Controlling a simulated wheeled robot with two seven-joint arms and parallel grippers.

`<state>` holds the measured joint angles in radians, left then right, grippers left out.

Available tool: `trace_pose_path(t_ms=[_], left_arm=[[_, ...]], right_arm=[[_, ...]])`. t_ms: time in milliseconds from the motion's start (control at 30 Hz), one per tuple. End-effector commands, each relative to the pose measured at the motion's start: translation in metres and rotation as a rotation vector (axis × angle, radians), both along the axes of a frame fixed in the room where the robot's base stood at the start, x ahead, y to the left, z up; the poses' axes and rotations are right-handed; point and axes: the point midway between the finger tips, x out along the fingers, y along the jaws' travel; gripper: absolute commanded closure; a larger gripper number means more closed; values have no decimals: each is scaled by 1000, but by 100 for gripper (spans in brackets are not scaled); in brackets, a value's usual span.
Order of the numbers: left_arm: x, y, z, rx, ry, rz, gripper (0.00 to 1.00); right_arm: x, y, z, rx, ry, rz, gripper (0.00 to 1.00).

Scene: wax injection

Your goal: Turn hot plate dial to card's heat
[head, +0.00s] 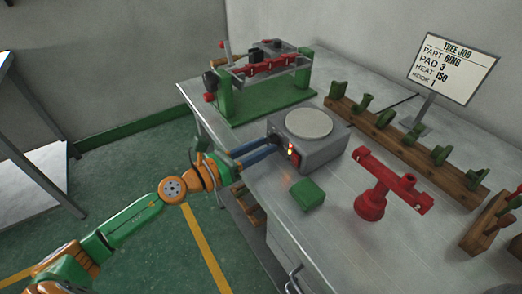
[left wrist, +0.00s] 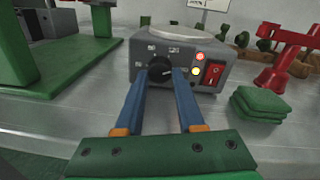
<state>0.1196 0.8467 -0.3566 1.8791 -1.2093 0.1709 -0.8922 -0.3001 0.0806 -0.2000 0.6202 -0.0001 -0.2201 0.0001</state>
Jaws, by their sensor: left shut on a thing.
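The hot plate (head: 318,150) is a grey box with a pale round top, standing on the metal table. A red switch (left wrist: 214,73) and lit red and yellow lamps are right of the dial. The card (head: 454,68) reads "TREE JOB, PART RING, PAD 3, HEAT 150, HOOK 1". My right gripper is not in view.
A green pad stack (head: 307,195) lies in front of the hot plate. A red stand (head: 371,203) is to its right. A wooden rack (head: 400,145) with green pieces runs behind. A green-based press (head: 262,98) stands at the back left.

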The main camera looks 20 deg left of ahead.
Motion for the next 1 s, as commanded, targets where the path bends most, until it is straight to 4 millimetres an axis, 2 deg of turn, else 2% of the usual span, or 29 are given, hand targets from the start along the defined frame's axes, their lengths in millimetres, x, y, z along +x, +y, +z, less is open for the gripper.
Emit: trace_pose_path(t_ms=[433,1000], left_arm=[[0,0,-3,248,-189,-3,100],[0,0,-2,330,-254,-3,100]], right_arm=[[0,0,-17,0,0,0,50],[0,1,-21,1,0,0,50]])
